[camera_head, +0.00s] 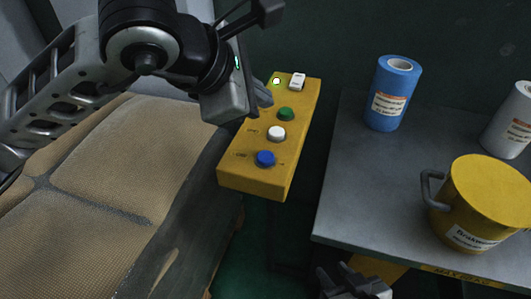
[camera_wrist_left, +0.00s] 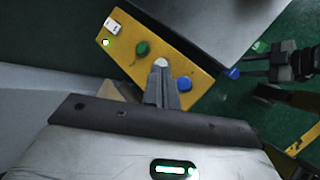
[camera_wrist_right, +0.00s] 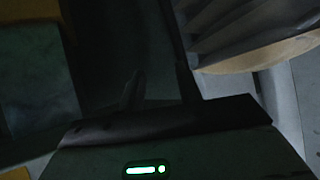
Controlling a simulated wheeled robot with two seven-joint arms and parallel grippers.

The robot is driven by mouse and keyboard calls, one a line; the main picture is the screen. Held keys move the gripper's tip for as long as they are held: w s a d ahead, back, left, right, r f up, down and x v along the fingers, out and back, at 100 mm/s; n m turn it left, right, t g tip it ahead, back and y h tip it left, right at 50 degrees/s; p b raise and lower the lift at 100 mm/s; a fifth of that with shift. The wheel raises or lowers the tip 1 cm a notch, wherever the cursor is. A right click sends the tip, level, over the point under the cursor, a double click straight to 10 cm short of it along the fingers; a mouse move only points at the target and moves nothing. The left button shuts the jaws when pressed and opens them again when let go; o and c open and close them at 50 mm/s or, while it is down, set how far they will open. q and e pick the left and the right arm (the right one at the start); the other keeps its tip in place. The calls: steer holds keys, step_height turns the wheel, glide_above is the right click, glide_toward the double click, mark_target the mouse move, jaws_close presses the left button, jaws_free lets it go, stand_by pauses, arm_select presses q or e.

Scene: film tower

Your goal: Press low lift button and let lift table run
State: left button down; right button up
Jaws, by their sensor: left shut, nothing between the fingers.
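The yellow button box (camera_head: 238,178) carries a green button (camera_head: 286,114), a white button (camera_head: 277,134) and a blue button (camera_head: 266,158), with small labels too small to read surely. It also shows in the left wrist view (camera_wrist_left: 125,55). My left gripper (camera_head: 264,96) is shut and empty, at the box's left edge near the green and white buttons. In the left wrist view its tips (camera_wrist_left: 167,80) overlap the picture just below the white button (camera_wrist_left: 160,63); contact cannot be told. My right gripper (camera_head: 355,284) appears open, low in front of the grey lift table (camera_head: 350,190).
On the table stand a blue roll (camera_head: 393,95), a white roll (camera_head: 510,125) and a yellow pot (camera_head: 485,195) with handles. A green lamp (camera_head: 276,81) glows beside a white switch (camera_head: 297,81) on the box. A tan padded seat (camera_head: 110,165) fills the left.

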mark_target(260, 159)
arm_select(q)
steer(key=shift+f, duration=0.15)
